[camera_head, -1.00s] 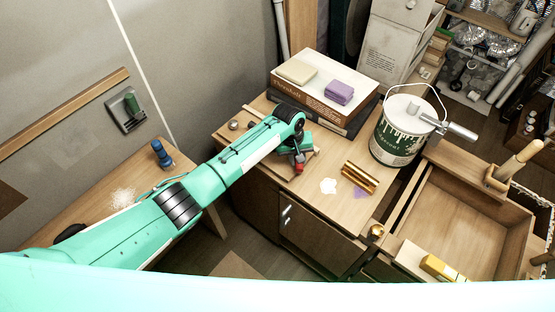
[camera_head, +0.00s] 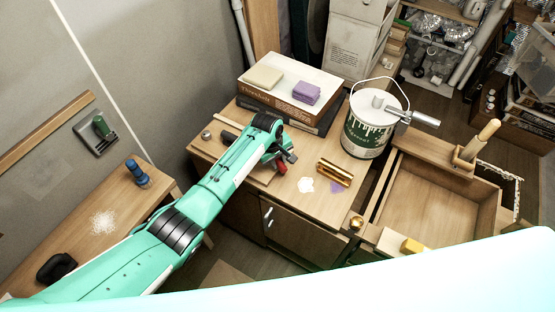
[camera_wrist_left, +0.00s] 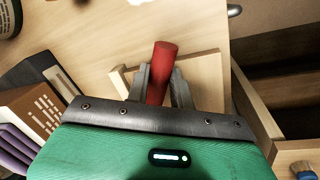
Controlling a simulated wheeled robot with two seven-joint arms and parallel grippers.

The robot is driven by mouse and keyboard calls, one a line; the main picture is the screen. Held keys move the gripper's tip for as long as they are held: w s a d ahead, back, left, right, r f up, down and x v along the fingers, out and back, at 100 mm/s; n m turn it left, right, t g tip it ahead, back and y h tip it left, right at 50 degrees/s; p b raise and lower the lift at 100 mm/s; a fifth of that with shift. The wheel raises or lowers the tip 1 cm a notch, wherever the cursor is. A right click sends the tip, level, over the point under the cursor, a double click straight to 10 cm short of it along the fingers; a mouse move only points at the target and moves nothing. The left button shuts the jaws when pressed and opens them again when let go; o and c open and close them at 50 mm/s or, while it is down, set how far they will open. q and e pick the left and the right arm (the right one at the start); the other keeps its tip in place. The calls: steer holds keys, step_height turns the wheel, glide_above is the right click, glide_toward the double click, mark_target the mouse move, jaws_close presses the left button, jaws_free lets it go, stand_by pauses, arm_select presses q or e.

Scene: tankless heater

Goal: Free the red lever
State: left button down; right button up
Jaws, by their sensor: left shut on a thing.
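The red lever (camera_wrist_left: 162,62) is a red rod between the two grey fingers of my left gripper (camera_wrist_left: 160,88) in the left wrist view. The fingers are shut on it, and its rounded end sticks out past them. Its lower part is hidden by the fingers and gripper body. In the head view my left gripper (camera_head: 286,157) is over the wooden cabinet top, with a small red part (camera_head: 281,168) of the lever showing beneath. A raised wooden piece (camera_wrist_left: 205,78) lies behind the lever in the wrist view. I cannot tell whether the lever touches it. My right gripper is not in view.
A large book (camera_head: 277,91) with a cream and a purple block stands behind the gripper. An open drawer (camera_head: 425,200) is farther right. A dark handle (camera_head: 229,136) lies left.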

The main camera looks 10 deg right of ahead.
arm_select(q)
steer(key=shift+w, duration=0.1)
steer(key=c, duration=1.2)
jaws_free()
steer(key=shift+c, duration=0.2)
steer(key=shift+r, duration=0.1)
step_height(320, 180, up, 13)
steer(key=s+a+b, duration=0.1)
steer(key=a+b, duration=0.1)
steer(key=shift+a+r+b, duration=0.2)
steer(key=shift+b, duration=0.2)
steer(key=shift+f, duration=0.1)
